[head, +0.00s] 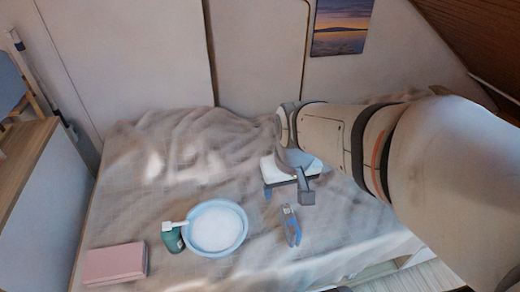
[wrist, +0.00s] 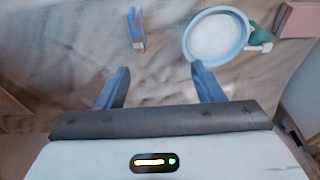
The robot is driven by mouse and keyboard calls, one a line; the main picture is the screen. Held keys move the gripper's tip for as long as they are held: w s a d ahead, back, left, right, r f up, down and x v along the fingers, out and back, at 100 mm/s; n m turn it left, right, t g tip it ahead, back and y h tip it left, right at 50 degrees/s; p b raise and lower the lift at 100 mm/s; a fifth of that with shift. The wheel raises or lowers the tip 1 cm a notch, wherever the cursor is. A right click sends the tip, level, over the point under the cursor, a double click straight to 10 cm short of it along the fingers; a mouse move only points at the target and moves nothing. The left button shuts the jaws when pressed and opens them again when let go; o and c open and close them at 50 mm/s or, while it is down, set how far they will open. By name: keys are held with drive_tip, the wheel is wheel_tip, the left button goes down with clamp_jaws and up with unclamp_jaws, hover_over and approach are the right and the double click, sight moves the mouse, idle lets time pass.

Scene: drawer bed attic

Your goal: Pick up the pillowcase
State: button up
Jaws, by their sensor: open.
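A pink, flat, folded block that looks like the pillowcase (head: 116,264) lies on the bed at the lower left of the head view. It also shows at the upper right of the wrist view (wrist: 298,20), cut by the frame edge. My gripper (head: 287,195) is over the middle of the bed, well to the right of and behind the pink block. In the wrist view my gripper's fingers (wrist: 163,76) are apart, with only the beige cover between them. Nothing is held.
A light blue round basin (head: 215,229) with a white inside sits between my gripper and the pink block. A green bottle with a white pump (head: 173,238) stands beside it. A small blue-grey tool (head: 291,226) lies in front of my gripper. The rumpled beige cover (head: 150,185) is otherwise clear.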

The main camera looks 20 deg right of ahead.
drive_tip(key=g+b, duration=0.1)
drive_tip(key=b, duration=0.3)
hover_over(290, 217)
drive_tip(key=s+a, duration=0.3)
drive_tip(key=a, duration=0.1)
wheel_tip(290, 217, down, 15)
drive_tip(key=shift+g, duration=0.6)
drive_tip(key=w+d+f+b, duration=0.1)
drive_tip(key=f, duration=0.3)
drive_tip(key=w+d+f+b, duration=0.1)
drive_tip(key=f, duration=0.4)
drive_tip(key=w+d+f+b, duration=0.1)
drive_tip(key=d+f, duration=0.1)
drive_tip(key=f, duration=0.2)
drive_tip(key=shift+f, duration=0.3)
drive_tip(key=f, duration=0.5)
drive_tip(key=f+b, duration=0.1)
drive_tip(key=f, duration=0.2)
drive_tip(key=shift+s+d+f, duration=0.1)
drive_tip(key=shift+s+f, duration=0.1)
drive_tip(key=shift+s, duration=0.05)
drive_tip(key=shift+c, duration=0.3)
drive_tip(key=c, duration=1.1)
